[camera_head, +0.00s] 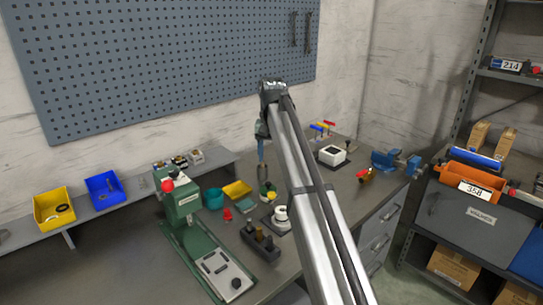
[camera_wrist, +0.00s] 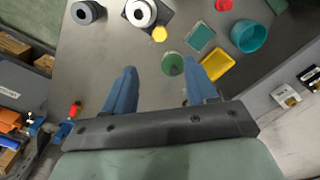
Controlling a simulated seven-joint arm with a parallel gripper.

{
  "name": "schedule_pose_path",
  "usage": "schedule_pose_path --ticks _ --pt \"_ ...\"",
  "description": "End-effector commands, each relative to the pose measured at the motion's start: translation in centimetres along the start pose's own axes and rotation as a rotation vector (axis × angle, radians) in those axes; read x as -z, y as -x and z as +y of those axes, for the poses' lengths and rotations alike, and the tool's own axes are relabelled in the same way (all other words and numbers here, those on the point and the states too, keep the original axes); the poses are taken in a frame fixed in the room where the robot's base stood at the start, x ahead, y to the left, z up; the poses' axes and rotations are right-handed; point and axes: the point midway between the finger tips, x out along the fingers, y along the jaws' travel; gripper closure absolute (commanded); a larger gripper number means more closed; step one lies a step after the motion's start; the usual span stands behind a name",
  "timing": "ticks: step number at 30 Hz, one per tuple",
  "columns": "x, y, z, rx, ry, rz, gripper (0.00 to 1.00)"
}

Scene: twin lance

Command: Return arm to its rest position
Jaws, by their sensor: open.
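My arm (camera_head: 313,200) reaches up from the bottom of the head view and bends down over the workbench. My gripper (camera_head: 262,172) points down above the middle of the bench. In the wrist view my gripper (camera_wrist: 160,70) has its two blue fingers spread wide, with nothing held between them. A green round piece (camera_wrist: 172,64) lies on the bench beyond the gap, close to the right finger in the picture. How high the fingertips are above the bench is hard to tell.
A green press (camera_head: 190,225) stands left of my gripper. A teal cup (camera_wrist: 248,36), a yellow tray (camera_wrist: 217,66) and a white ring-shaped part (camera_wrist: 140,12) lie nearby. A blue vise (camera_head: 396,162) is at the bench's right end. A pegboard (camera_head: 170,60) hangs behind.

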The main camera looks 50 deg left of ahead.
Motion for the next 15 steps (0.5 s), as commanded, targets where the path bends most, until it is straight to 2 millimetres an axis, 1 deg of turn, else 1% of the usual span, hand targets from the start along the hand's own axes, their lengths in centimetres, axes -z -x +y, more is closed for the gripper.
schedule_pose_path --ticks 11,14,15 --pt "0.0 -0.2 0.2 0.000 -0.002 0.000 0.43" --pt "-0.1 -1.4 1.8 -0.001 -0.015 -0.002 0.43" --pt "-0.2 -2.2 2.9 -0.001 -0.024 -0.002 0.43"
